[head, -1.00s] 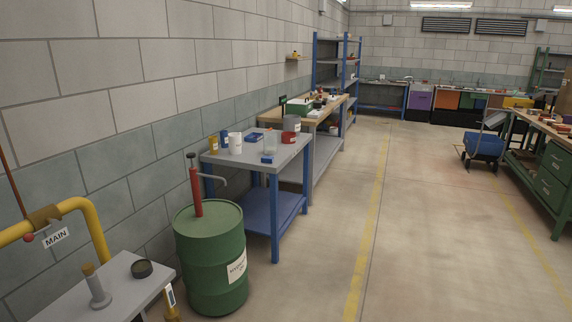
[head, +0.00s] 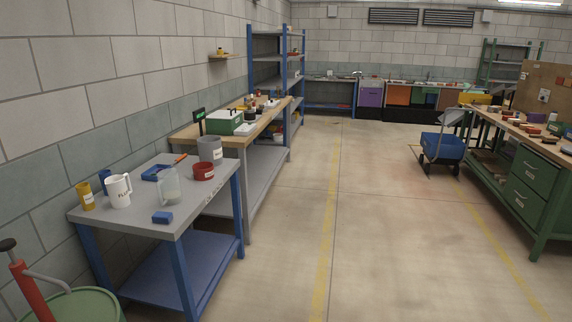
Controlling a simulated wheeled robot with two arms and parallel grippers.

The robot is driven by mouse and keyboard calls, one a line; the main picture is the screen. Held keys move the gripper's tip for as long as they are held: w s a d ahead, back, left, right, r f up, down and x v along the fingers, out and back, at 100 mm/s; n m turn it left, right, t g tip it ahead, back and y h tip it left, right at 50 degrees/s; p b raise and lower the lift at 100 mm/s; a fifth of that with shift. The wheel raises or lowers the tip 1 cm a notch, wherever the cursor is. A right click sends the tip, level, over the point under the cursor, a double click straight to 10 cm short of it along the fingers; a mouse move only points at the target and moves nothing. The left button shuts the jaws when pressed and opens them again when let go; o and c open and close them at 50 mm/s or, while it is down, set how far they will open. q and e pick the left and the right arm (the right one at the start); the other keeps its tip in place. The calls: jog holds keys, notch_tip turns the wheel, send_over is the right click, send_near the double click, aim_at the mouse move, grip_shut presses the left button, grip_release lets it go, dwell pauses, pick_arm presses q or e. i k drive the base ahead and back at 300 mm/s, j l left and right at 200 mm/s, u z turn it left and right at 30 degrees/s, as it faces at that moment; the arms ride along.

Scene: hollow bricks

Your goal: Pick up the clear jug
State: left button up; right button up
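The clear jug (head: 169,187) stands upright on the grey top of a blue-legged table (head: 140,218) at the left of the head view. It is see-through, with a greyish tint. A white jug (head: 118,191) with dark lettering stands to its left. A red container (head: 203,172) stands to its right, and a small blue block (head: 162,217) lies in front of it. Neither of my grippers is in view.
A green drum (head: 75,306) with a red hand pump (head: 30,290) stands at the lower left, near the table. A wooden workbench (head: 262,121) stands beyond the table. The floor (head: 290,230) to the right is clear. A blue cart (head: 442,146) and green bench (head: 535,190) stand further right.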

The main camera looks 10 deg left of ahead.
aim_at(168, 185)
jog(key=i+u, duration=0.25)
jog(key=i, duration=0.25)
jog(key=i+l+u, duration=0.25)
jog(key=i, duration=0.2)
jog(key=i+l+u, duration=0.25)
jog(key=i, duration=0.2)
jog(key=i+l+u, duration=0.25)
jog(key=i, duration=0.2)
